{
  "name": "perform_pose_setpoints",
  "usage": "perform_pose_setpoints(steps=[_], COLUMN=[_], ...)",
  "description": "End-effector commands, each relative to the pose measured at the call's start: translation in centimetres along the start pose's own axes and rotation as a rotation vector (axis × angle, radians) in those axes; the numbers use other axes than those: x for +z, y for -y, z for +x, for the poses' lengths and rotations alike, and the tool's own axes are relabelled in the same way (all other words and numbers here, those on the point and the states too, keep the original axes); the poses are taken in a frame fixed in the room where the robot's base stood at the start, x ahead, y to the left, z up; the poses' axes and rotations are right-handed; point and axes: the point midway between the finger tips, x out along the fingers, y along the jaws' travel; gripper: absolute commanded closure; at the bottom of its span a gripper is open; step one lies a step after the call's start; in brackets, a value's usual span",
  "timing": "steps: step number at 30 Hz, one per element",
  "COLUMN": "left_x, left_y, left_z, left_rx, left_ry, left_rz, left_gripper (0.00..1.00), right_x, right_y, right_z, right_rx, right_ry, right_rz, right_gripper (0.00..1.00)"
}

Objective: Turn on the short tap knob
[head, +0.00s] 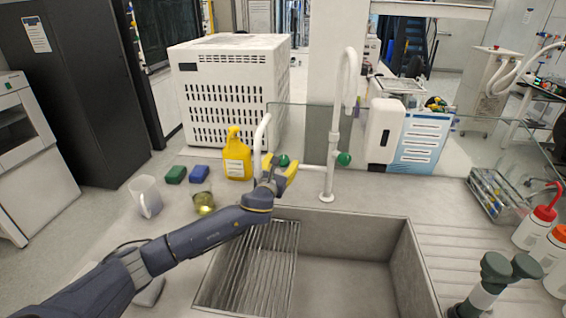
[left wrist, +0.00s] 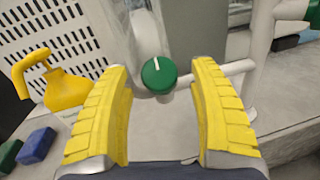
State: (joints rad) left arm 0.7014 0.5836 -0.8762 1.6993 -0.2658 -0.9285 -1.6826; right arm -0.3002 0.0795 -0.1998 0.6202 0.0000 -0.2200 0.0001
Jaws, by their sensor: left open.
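The short tap (head: 262,135) is a white curved pipe at the left of the sink's back edge. Its round green knob (head: 283,160) shows in the head view just at my left gripper's tips. In the left wrist view the short tap knob (left wrist: 158,77) faces the camera, with a white mark pointing nearly straight up. My left gripper (head: 279,166) is open, its yellow-padded fingers on either side of the knob in the left wrist view (left wrist: 161,66). Gaps show on both sides, so I see no contact. My right gripper is not in view.
A tall tap (head: 330,165) with its own green knob (head: 343,159) stands to the right. A yellow bottle (head: 237,158) stands close left of the short tap. The sink (head: 405,265) lies in front. Green-topped fittings (head: 495,268) stand at the lower right.

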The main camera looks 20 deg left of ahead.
Motion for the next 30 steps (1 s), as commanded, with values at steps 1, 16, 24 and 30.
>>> perform_pose_setpoints(steps=[1, 16, 24, 30], left_x=[0.05, 0.02, 0.01, 0.0], left_y=[0.01, -0.02, -0.02, -0.02], left_z=[0.39, 1.3, 1.28, 1.28], left_rx=[0.0, 0.0, 0.0, 0.0], left_ry=[0.001, 0.0, 0.0, 0.0], left_rz=[0.0, 0.001, 0.001, 0.001], left_gripper=[0.39, 0.39, 0.64, 0.87], right_x=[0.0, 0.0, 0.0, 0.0], right_y=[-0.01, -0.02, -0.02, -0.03], right_z=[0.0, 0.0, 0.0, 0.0], right_rx=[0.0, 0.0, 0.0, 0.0], right_ry=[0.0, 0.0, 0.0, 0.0], right_rz=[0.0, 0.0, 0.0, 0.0], right_gripper=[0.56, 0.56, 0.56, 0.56])
